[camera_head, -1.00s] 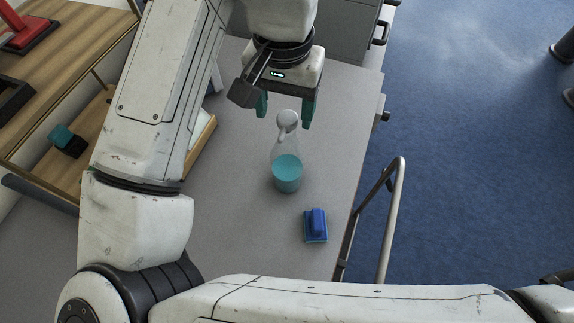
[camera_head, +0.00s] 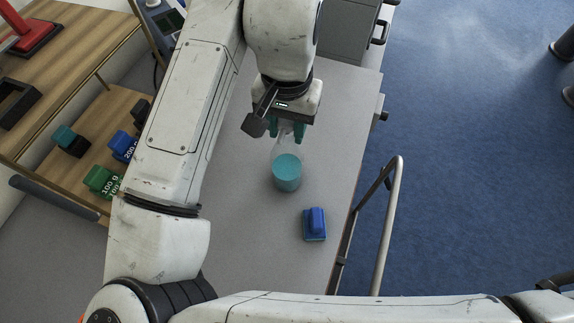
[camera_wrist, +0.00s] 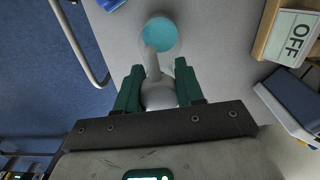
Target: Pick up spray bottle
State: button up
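The spray bottle (camera_head: 287,172) stands on the grey table, with teal liquid in its clear lower body and a whitish spray head. In the wrist view its teal part (camera_wrist: 159,36) lies beyond the fingertips, and its pale head (camera_wrist: 156,90) is between the fingers. My gripper (camera_head: 287,134) has its two green fingers apart, one on each side of the head. In the wrist view the gripper (camera_wrist: 157,72) shows gaps beside the bottle's narrow upper part. Whether either finger touches the wider pale part is hard to tell.
A blue block-like object (camera_head: 315,224) sits on the table (camera_head: 250,235) near the bottle. A metal rail (camera_head: 388,225) runs along the right. Wooden shelves (camera_head: 75,75) at left hold green, blue and black weights. An OFF sign (camera_wrist: 297,37) shows in the wrist view.

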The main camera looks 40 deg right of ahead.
grip_shut()
